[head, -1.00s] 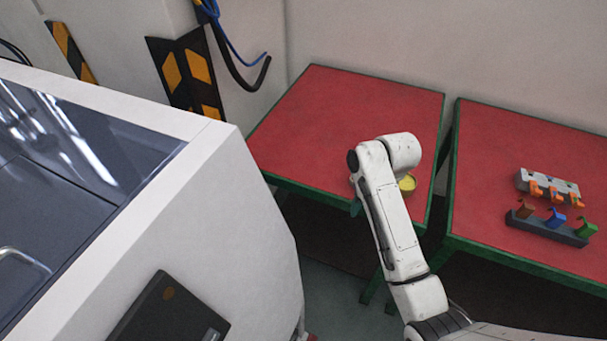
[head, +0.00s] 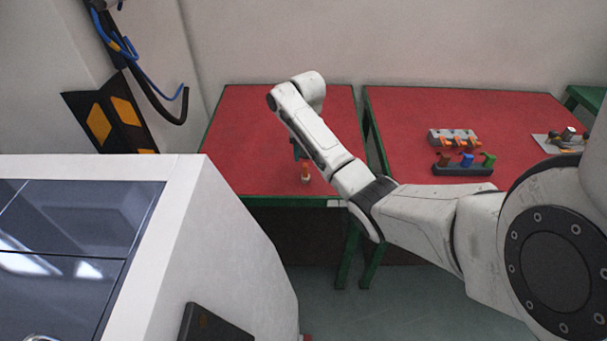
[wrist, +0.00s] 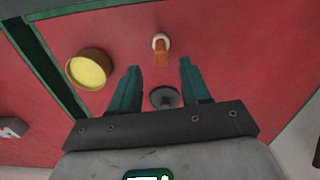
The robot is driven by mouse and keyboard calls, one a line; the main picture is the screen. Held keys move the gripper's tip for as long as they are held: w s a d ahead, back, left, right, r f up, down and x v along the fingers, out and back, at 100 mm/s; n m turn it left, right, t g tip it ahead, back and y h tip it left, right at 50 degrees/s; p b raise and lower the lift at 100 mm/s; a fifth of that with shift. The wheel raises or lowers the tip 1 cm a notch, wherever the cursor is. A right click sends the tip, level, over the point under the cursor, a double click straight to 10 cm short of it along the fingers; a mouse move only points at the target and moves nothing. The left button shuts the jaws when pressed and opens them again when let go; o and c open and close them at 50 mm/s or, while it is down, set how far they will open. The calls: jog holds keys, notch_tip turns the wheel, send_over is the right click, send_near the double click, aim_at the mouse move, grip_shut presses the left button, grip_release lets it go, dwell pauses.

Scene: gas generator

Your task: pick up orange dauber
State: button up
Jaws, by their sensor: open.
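The orange dauber (wrist: 161,52), a small orange piece with a pale round end, is on the red top of the left table (head: 240,130). It shows in the head view (head: 305,172) near the front edge, just below my gripper (head: 298,150). In the wrist view my gripper (wrist: 158,68) is open, with two dark green fingers apart and nothing held. The dauber appears just beyond the fingertips, between their lines. The arm partly hides the gripper in the head view.
A round tin with yellow contents (wrist: 88,70) is left of the dauber in the wrist view. A dark disc (wrist: 165,97) shows between the fingers. The right table (head: 400,120) holds a dark rack (head: 462,170) with coloured pieces and a grey block (head: 453,136). A white machine (head: 225,240) stands front left.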

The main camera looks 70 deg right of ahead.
aim_at(305, 165)
jog(key=shift+a+f+p, duration=0.1)
jog(key=shift+f+p, duration=0.35)
jog(key=shift+f, duration=2.25)
jog(key=shift+c, duration=0.2)
grip_shut()
